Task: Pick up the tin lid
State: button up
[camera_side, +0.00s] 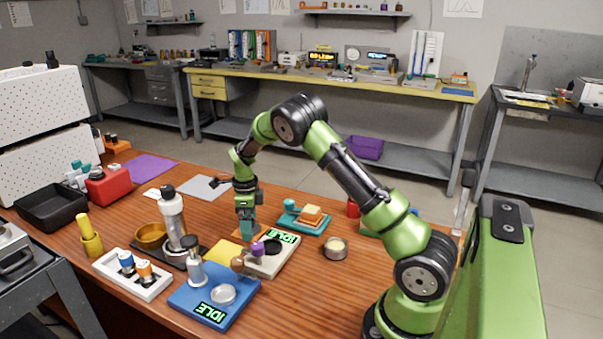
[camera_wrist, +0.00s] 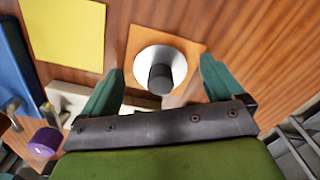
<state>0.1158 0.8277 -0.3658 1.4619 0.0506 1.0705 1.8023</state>
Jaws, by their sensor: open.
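The tin lid (camera_wrist: 158,57), a silver disc with a dark round knob, lies on an orange square mat (camera_wrist: 195,50) in the wrist view. My gripper (camera_wrist: 161,70) is open, its two green fingers on either side of the lid in the picture, with nothing held. I cannot tell how far above the lid the fingertips are. In the side view my gripper (camera_side: 245,231) points down over the orange mat (camera_side: 237,238), and the lid is hidden there. A small round open tin (camera_side: 336,249) with pale contents stands to the right on the table.
A beige device (camera_side: 283,258) with an IDLE display and purple knob stands close to my gripper. A yellow square (camera_side: 221,252) and a blue device (camera_side: 190,293) lie in front. A teal tray (camera_side: 304,222) holds blocks behind right. Bare wood surrounds the tin.

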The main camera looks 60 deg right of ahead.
jog(key=shift+c, duration=0.3)
jog(key=c, duration=1.1)
